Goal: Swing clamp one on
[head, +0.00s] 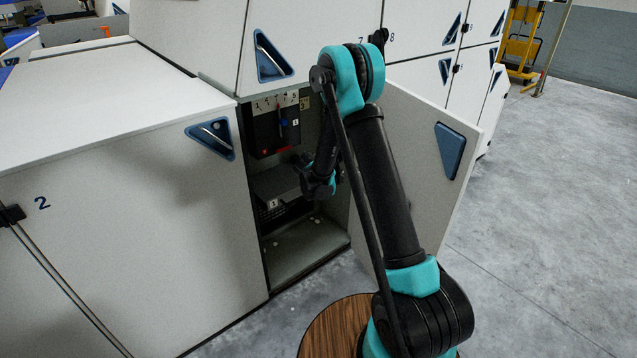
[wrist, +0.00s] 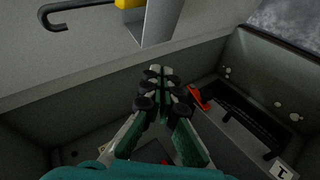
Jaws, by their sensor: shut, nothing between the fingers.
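My gripper (head: 306,172) is inside the open cabinet bay, in front of the dark fittings. In the wrist view its fingers (wrist: 160,92) are together, with nothing between them. A red lever-like part (wrist: 199,97), possibly the clamp, lies just right of the fingertips, apart from them in the picture. It sits at the end of a dark slotted strip (wrist: 235,118). A white label 1 (wrist: 281,171) is on the grey edge at lower right. In the head view a label 1 (head: 273,203) marks a dark box low in the bay. My arm hides the bay's right part.
The bay's door (head: 438,165) stands open at right. In the wrist view a dark hook (wrist: 84,10) and a yellow block (wrist: 128,3) are near the top. Grey floor (head: 545,200) is free at right.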

